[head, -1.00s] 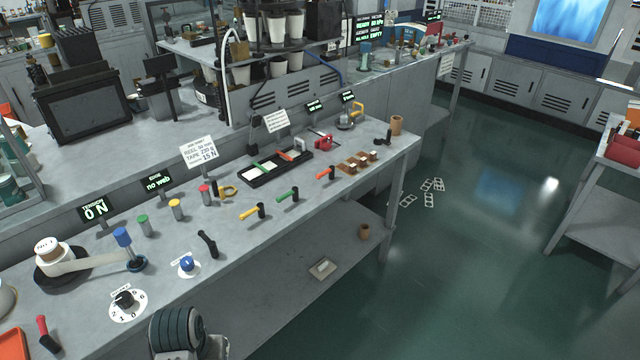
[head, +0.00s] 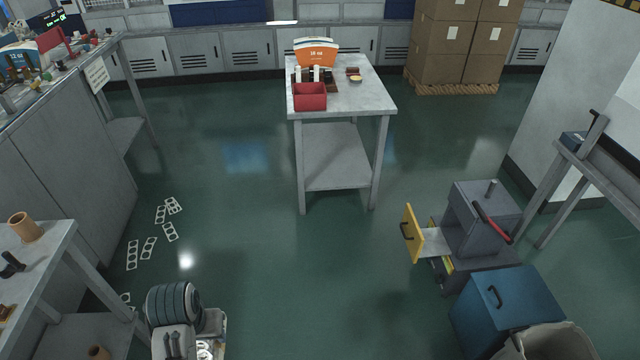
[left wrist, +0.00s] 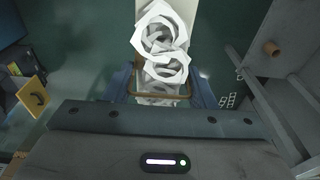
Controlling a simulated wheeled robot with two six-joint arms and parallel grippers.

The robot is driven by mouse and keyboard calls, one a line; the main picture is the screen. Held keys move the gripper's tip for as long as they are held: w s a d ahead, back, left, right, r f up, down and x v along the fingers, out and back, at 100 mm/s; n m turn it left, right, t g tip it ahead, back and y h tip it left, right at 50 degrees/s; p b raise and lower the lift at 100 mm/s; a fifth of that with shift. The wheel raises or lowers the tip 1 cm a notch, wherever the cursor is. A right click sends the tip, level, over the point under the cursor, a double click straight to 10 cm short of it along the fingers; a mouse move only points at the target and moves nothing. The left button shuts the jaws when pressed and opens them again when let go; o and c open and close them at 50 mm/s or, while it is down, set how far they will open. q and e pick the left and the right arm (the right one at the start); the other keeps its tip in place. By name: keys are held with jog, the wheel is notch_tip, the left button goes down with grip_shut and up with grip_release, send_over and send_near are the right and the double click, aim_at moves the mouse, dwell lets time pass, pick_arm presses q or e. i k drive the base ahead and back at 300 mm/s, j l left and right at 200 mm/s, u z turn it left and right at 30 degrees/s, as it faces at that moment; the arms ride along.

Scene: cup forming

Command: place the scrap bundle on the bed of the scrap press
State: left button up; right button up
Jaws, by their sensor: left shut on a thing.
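My left gripper (left wrist: 160,95) is shut on the scrap bundle (left wrist: 162,50), a wad of white perforated strip with round holes, in the left wrist view. In the head view a bit of the bundle (head: 205,350) shows at the bottom edge, beside my left wrist. The scrap press (head: 482,215) is a grey machine with a red-handled lever, standing on the right. Its yellow door (head: 411,235) is out to the left, with a pale bed (head: 434,242) between door and body. The bed looks empty. My right gripper is out of view.
A small table (head: 340,100) with a red box (head: 310,97) stands at centre back. Flat scrap strips (head: 150,247) lie on the floor at left. The green floor between is clear.

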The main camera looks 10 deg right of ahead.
aim_at(428, 241)
jog(key=i+z, duration=0.45)
jog(key=i+j+z, duration=0.25)
jog(key=i+z, duration=0.2)
jog(key=i+j+z, duration=0.4)
jog(key=i, duration=0.1)
